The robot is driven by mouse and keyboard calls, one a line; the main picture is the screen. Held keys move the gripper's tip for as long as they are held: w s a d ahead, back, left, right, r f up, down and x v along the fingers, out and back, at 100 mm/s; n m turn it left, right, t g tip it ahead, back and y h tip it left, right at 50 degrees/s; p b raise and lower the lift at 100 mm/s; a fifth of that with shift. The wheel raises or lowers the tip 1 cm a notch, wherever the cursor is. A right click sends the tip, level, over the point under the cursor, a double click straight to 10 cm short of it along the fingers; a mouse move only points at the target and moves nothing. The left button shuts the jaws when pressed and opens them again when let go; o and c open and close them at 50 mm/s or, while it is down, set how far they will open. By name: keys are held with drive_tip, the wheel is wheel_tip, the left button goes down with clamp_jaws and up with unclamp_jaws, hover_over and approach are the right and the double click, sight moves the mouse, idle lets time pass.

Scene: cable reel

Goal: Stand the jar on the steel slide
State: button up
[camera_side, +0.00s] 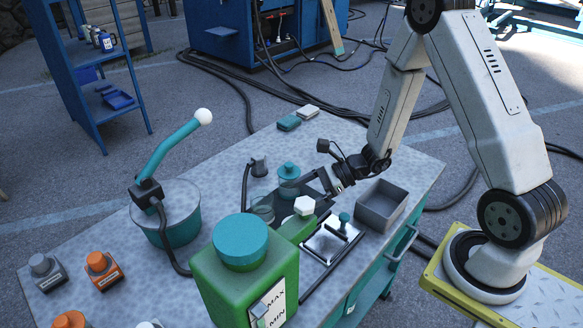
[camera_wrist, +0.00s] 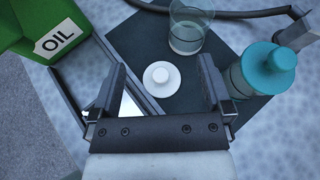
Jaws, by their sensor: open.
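In the wrist view the jar (camera_wrist: 268,72) stands upright outside the right finger. My gripper (camera_wrist: 162,68) is open and empty, pointing down over the mat, with a small white round knobbed piece (camera_wrist: 161,79) in view between its fingers. The steel slide (camera_side: 327,246), a shiny plate with a teal knob, lies nearer the side camera. Only a bright sliver of it (camera_wrist: 130,107) shows by the left finger.
A clear glass (camera_wrist: 187,28) stands beyond the white piece. A green oil can (camera_wrist: 40,28) is at the left. A grey bin (camera_side: 381,206) sits right of the slide. A large green container (camera_side: 240,285) with a teal cap partly blocks the front of the bench.

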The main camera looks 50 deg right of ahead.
drive_tip(key=s+a+r+n+g+h, duration=0.15)
drive_tip(key=s+a+n+g, duration=0.25)
drive_tip(key=s+n+g, duration=0.4)
drive_tip(key=s+d+r+n+t+h, duration=0.1)
drive_tip(key=d+r+n+h, duration=0.1)
drive_tip(key=n, duration=0.6)
drive_tip(key=d+r+n+t+h, duration=0.1)
drive_tip(key=d+r+n+h, duration=0.1)
drive_tip(key=r+n+h, duration=0.2)
drive_tip(key=n+h, duration=0.2)
drive_tip(key=n, duration=0.2)
drive_tip(key=shift+s+d+n+t+h, duration=0.15)
drive_tip(key=shift+s+n+t+h, duration=0.2)
drive_tip(key=shift+n+t, duration=0.05)
drive_tip(key=shift+w, duration=0.1)
drive_tip(key=n+g, duration=0.3)
drive_tip(key=n, duration=1.5)
hover_over(262, 207)
drive_tip(key=w+d, duration=0.2)
wheel_tip(262, 207, down, 6)
drive_tip(key=shift+a+f, duration=0.15)
drive_tip(key=shift+f, duration=1.2)
